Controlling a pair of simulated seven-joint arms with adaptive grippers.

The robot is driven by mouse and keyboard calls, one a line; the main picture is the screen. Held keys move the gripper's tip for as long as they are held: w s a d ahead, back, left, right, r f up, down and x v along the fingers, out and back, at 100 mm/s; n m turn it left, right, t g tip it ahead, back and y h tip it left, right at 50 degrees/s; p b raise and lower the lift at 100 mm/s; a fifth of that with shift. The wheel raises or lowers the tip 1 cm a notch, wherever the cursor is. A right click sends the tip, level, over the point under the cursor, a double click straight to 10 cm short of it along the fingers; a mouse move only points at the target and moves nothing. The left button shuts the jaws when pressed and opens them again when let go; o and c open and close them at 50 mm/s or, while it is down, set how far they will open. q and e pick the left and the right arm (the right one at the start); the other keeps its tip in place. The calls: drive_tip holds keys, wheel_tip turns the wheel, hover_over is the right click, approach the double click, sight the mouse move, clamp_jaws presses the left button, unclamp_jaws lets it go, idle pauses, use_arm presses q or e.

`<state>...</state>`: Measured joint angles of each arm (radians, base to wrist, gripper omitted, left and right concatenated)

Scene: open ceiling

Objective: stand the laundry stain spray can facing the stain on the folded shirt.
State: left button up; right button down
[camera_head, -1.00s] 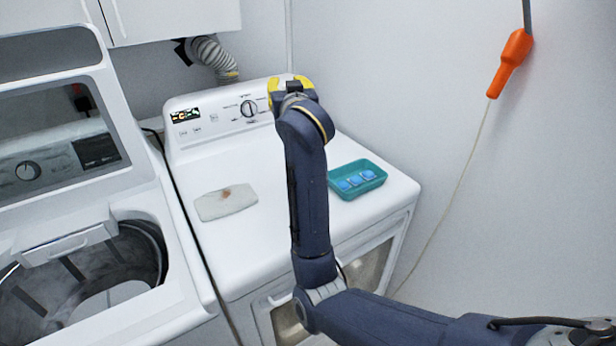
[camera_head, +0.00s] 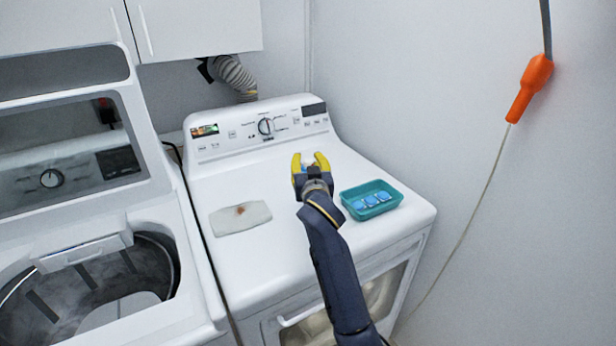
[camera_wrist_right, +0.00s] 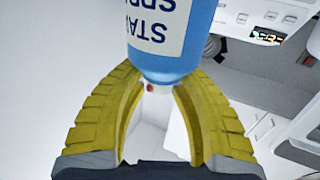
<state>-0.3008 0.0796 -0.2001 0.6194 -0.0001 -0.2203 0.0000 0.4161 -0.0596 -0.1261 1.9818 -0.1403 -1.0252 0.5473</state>
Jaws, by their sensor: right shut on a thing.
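My right gripper (camera_head: 311,168) has yellow fingers and is over the dryer top in the head view, right of the folded shirt. It is shut on the laundry stain spray can (camera_wrist_right: 162,35), a blue can with a pale label and a white top with a red dot. The label lettering appears upside down in the right wrist view. In the head view the gripper mostly hides the can; whether it touches the dryer cannot be told. The folded shirt (camera_head: 226,223) lies flat, with a brown stain (camera_head: 240,210) on it. My left gripper is not in view.
A teal tray (camera_head: 357,214) with blue items stands on the dryer (camera_head: 270,258), right of my gripper. The control panel (camera_head: 290,124) rises behind. An open washer (camera_head: 85,238) stands at left. Bare dryer top lies between shirt and gripper. An orange fixture (camera_head: 528,88) hangs by the right wall.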

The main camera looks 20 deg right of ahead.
drive_tip(key=shift+f, duration=2.3)
drive_tip(key=shift+f, duration=0.15)
drive_tip(key=c, duration=1)
unclamp_jaws()
drive_tip(key=shift+s, duration=0.15)
drive_tip(key=s, duration=0.3)
drive_tip(key=s+a, duration=0.1)
drive_tip(key=s, duration=0.3)
drive_tip(key=s+a, duration=0.1)
drive_tip(key=s, duration=0.2)
drive_tip(key=shift+s, duration=0.35)
drive_tip(key=o, duration=0.6)
drive_tip(key=shift+s, duration=0.45)
